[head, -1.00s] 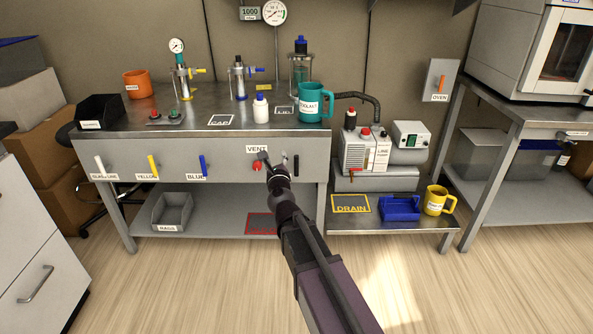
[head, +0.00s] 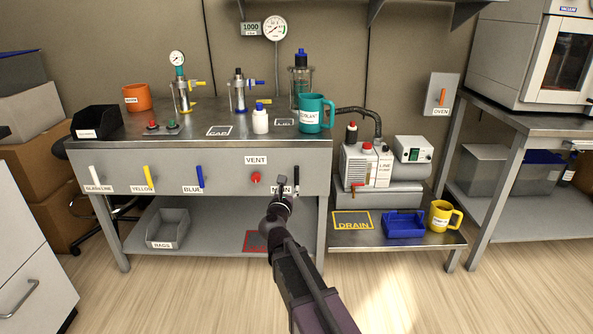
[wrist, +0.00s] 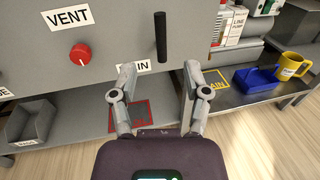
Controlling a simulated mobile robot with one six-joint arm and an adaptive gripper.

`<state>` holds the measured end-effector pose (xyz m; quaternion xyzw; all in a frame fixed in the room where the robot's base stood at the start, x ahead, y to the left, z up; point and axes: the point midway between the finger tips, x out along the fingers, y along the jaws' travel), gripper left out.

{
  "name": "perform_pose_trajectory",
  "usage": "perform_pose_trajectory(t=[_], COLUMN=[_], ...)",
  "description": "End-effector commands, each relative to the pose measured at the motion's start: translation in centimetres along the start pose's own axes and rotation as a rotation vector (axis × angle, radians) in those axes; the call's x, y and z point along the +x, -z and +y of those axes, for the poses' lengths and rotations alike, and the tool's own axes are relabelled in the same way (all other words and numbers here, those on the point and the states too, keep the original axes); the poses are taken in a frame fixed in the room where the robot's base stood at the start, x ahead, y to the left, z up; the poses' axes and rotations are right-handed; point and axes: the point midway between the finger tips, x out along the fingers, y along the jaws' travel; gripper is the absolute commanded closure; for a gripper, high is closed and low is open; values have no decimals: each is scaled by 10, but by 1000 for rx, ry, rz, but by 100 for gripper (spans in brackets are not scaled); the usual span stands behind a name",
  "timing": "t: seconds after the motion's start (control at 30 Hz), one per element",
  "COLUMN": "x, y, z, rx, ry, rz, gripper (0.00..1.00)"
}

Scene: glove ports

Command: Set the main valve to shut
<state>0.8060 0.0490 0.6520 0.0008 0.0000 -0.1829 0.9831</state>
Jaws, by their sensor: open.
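The main valve has a black lever handle (head: 296,180) on the bench's front panel, at the right end beside a label partly hidden by my gripper. In the wrist view the black handle (wrist: 161,37) stands upright, above and right of the label ending in "IN" (wrist: 136,67). My gripper (head: 279,198) is in front of the panel, just below and left of the handle. In the wrist view my gripper (wrist: 160,85) has its two fingers spread apart, with nothing between them. The handle is beyond the fingertips and apart from them.
The red vent knob (wrist: 81,53) is left of the handle under its label. White, yellow (head: 148,177) and blue (head: 199,177) levers line the panel further left. Below right, a low shelf holds a blue tray (head: 403,224) and a yellow mug (head: 441,215).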

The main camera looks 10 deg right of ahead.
Motion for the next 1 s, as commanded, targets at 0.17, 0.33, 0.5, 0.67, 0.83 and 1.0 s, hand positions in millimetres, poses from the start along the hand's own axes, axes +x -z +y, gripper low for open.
perform_pose_trajectory(t=[0.17, 0.33, 0.5, 0.67, 0.83, 1.0], x=[6, 17, 36, 62, 88, 112], y=[0, 0, 0, 0, 0, 0], z=[0, 0, 1, 1, 1, 1], rx=[-1, -1, -1, -2, -2, -2], ry=[0, 1, 0, 1, 0, 1], rz=[0, 0, 0, 0, 0, 0], gripper=[39, 39, 39, 39, 39, 39])
